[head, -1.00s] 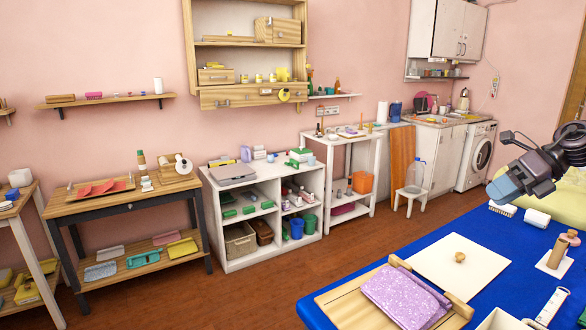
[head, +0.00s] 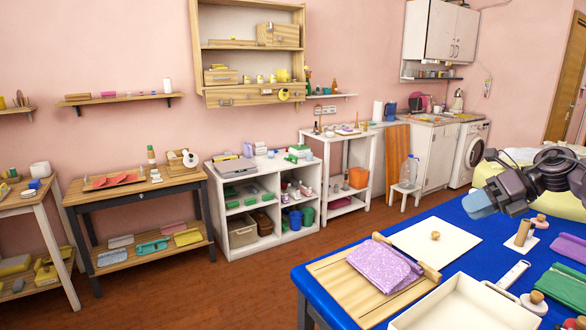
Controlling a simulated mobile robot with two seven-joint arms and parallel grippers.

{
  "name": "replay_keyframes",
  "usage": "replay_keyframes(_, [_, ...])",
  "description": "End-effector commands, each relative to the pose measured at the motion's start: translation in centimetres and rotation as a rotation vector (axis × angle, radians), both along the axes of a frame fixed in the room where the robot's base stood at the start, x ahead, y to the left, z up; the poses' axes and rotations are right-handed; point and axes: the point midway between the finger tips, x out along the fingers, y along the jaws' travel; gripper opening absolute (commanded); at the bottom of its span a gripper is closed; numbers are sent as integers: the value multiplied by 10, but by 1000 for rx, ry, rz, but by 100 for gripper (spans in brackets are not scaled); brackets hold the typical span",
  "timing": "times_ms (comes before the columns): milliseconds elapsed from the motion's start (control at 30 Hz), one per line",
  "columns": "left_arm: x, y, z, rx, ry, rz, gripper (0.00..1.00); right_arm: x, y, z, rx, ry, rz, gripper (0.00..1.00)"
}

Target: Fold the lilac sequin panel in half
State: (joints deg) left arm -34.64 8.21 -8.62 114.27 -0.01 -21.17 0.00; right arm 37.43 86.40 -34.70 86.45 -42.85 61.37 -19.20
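The lilac sequin panel (head: 383,266) lies on a wooden board (head: 338,286) at the near left corner of the blue-covered table. It has an angled right edge that looks layered, but I cannot tell for sure how it is folded. My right gripper (head: 478,205) is in the air above the table's far right part, well apart from the panel. It points left, and its blue-grey fingertips are seen from the side, so their gap does not show. It seems to hold nothing. My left gripper is out of view.
A white board with a round wooden knob (head: 460,246) lies behind the panel. A white tray (head: 440,318) stands in front at right. Shelves and side tables line the pink wall; open floor lies left of the blue table (head: 310,292).

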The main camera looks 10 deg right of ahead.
Motion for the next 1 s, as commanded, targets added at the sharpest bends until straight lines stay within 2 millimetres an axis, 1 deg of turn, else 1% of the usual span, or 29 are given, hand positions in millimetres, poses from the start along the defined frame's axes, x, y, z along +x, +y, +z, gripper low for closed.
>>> replay_keyframes(33, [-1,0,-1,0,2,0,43,3,16,-15,52,-3,-11,38])
replay_keyframes(167, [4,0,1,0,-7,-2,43,11,54,-44,192,-18,-71,38])
replay_keyframes(300, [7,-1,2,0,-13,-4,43,13,100,-77,389,-17,-181,38])
replay_keyframes(400, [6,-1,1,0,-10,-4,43,11,128,-98,542,0,-293,38])
replay_keyframes(500, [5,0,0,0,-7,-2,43,6,149,-116,690,31,-423,38])
replay_keyframes(600, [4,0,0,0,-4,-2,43,-2,164,-134,829,72,-570,38])
replay_keyframes(733, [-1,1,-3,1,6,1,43,-18,174,-156,994,147,-785,38])
replay_keyframes(867, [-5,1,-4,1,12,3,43,-39,177,-181,1138,240,-1021,38])
replay_keyframes(967, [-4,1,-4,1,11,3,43,-61,176,-201,1229,320,-1216,38])
replay_keyframes(1000, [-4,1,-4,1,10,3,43,-70,175,-209,1261,355,-1296,38])
